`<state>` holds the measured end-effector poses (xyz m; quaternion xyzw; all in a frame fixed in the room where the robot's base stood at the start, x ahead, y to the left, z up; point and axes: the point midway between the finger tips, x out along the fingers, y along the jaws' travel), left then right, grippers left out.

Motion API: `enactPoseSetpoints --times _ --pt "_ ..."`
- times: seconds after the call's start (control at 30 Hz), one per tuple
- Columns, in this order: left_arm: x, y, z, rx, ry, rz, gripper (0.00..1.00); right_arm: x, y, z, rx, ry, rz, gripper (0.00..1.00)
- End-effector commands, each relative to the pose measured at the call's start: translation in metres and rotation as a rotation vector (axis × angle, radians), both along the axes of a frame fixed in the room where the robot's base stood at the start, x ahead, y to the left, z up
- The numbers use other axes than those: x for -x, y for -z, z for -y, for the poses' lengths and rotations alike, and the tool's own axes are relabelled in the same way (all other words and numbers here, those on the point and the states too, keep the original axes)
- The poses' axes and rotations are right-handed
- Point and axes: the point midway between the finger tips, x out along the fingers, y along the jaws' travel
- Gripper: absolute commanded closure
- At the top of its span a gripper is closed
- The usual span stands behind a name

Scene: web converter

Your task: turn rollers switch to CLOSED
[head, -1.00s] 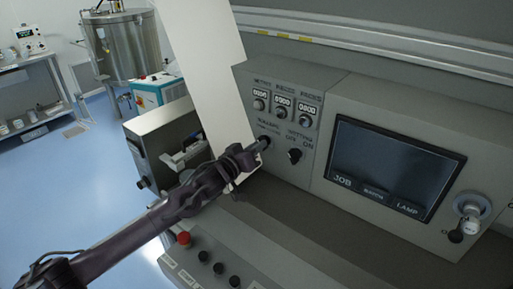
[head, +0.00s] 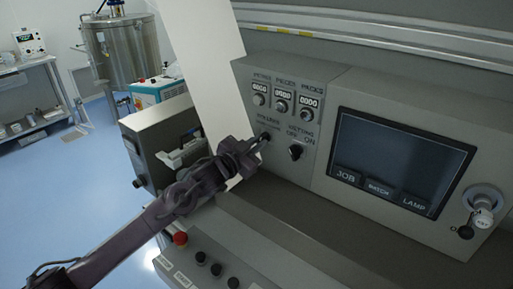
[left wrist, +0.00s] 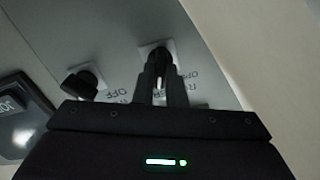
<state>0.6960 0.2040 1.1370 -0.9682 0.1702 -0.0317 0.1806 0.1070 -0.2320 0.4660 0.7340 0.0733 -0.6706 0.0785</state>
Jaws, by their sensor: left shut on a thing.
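The rollers switch (head: 265,137) is a small dark knob on the grey panel (head: 320,88), left of the similar slitting knob (head: 295,152). My left gripper (head: 257,145) reaches it from the lower left and is shut on it. In the left wrist view the fingers (left wrist: 160,85) straddle the rollers knob (left wrist: 158,58), which sits on a pale square plate. Its lettering is partly covered by the fingers, and I cannot read its setting surely. The slitting knob also shows there (left wrist: 82,84). My right gripper is not in view.
A white web sheet (head: 205,75) hangs just left of the switch, close to my left gripper. Counters with knobs (head: 283,95) sit above. A dark screen (head: 395,160) is at right. A red button (head: 181,239) and black buttons (head: 216,269) lie below.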

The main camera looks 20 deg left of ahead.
Motion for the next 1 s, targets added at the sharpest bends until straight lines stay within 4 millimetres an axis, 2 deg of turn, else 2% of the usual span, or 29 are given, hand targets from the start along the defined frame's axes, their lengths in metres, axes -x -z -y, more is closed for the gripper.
enactPoseSetpoints --times 0.4,0.87,0.9,1.0 --pt "0.0002 0.0011 0.0003 -0.149 0.001 0.053 1.00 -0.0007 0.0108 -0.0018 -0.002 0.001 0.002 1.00" --pt "0.0003 0.0007 0.0004 -0.162 0.001 0.057 1.00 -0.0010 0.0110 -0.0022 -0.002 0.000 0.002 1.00" --pt "0.0003 0.0007 0.0004 -0.162 0.001 0.057 0.88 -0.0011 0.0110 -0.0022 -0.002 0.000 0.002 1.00" --pt "0.0002 0.0008 0.0003 -0.162 0.001 0.057 0.75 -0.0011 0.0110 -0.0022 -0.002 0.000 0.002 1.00"
